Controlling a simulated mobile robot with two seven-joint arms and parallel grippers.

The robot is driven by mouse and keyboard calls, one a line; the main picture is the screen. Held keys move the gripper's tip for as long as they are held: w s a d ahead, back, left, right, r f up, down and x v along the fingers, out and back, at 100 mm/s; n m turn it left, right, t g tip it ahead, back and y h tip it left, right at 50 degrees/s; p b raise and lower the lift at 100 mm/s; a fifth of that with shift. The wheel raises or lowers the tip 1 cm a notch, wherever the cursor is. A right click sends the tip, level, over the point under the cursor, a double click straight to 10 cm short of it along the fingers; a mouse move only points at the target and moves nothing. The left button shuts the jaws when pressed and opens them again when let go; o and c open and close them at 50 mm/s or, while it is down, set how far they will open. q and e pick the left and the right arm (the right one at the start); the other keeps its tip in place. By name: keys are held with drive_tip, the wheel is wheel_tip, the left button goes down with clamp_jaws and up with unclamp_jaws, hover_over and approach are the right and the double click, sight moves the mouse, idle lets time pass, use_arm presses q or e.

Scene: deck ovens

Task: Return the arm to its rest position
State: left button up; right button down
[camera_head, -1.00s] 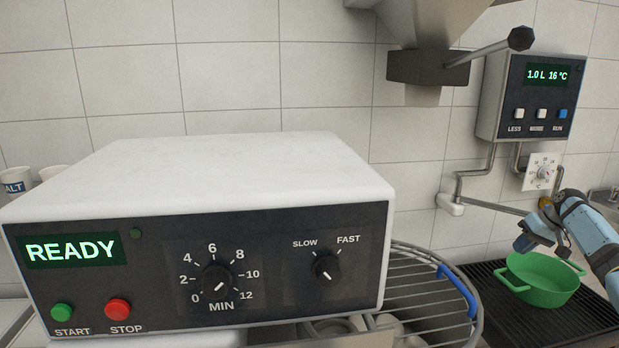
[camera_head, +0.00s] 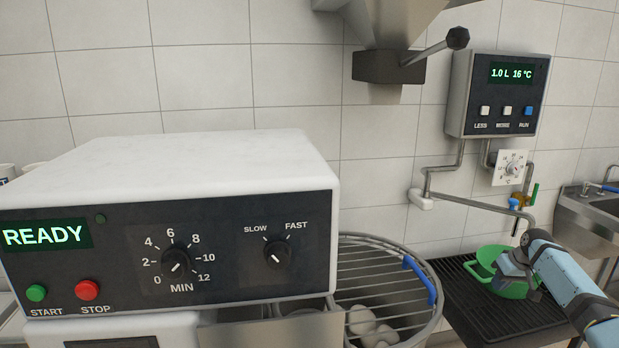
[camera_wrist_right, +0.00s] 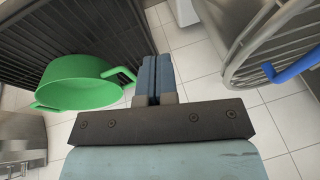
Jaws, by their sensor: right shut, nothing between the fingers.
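My right gripper (camera_head: 515,270) is at the right of the head view, in front of and partly covering the green pot (camera_head: 487,262). In the right wrist view my right gripper (camera_wrist_right: 155,78) has its two blue fingers together with nothing between them. The green pot (camera_wrist_right: 75,92) shows there just left of the fingers, its near handle beside them and a small gap between. The pot stands on the black slatted rack. My left gripper is in neither view.
A mixer control box (camera_head: 170,240) reads READY. Right of it is a bowl with a wire guard (camera_head: 375,275) and blue handle (camera_head: 420,280). A water meter (camera_head: 500,95) reads 1.0 L 16 °C on the tiled wall. A steel sink (camera_head: 590,215) stands far right. Tiled floor (camera_wrist_right: 205,80) shows below.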

drive_tip(key=s+a+f+n+t+h, duration=0.15)
drive_tip(key=s+a+f, duration=0.25)
drive_tip(key=s+f, duration=0.45)
drive_tip(key=s+a+f+n+t+h, duration=0.1)
drive_tip(key=s+a+f+n+h, duration=0.1)
drive_tip(key=s+a+f, duration=0.6)
drive_tip(key=s+a+f+n+t+y, duration=0.1)
drive_tip(key=s+a+f, duration=0.1)
drive_tip(key=s+a, duration=0.45)
drive_tip(key=s+a+f+n+t+y, duration=0.1)
drive_tip(key=s+a+f+n+t, duration=0.15)
drive_tip(key=s, duration=0.75)
drive_tip(key=s+a+r+y, duration=0.2)
drive_tip(key=s+a+r, duration=0.3)
drive_tip(key=s+a, duration=0.4)
drive_tip(key=a+r+m+t, duration=0.15)
drive_tip(key=a+m, duration=0.25)
drive_tip(key=a, duration=0.7)
use_arm(q)
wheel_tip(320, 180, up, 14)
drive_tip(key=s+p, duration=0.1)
drive_tip(key=p, duration=1.7)
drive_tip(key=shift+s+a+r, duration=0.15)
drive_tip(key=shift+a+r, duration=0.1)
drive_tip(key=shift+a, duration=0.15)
use_arm(e)
wheel_tip(320, 180, up, 15)
drive_tip(key=shift+s+d, duration=0.4)
drive_tip(key=shift+d, duration=0.05)
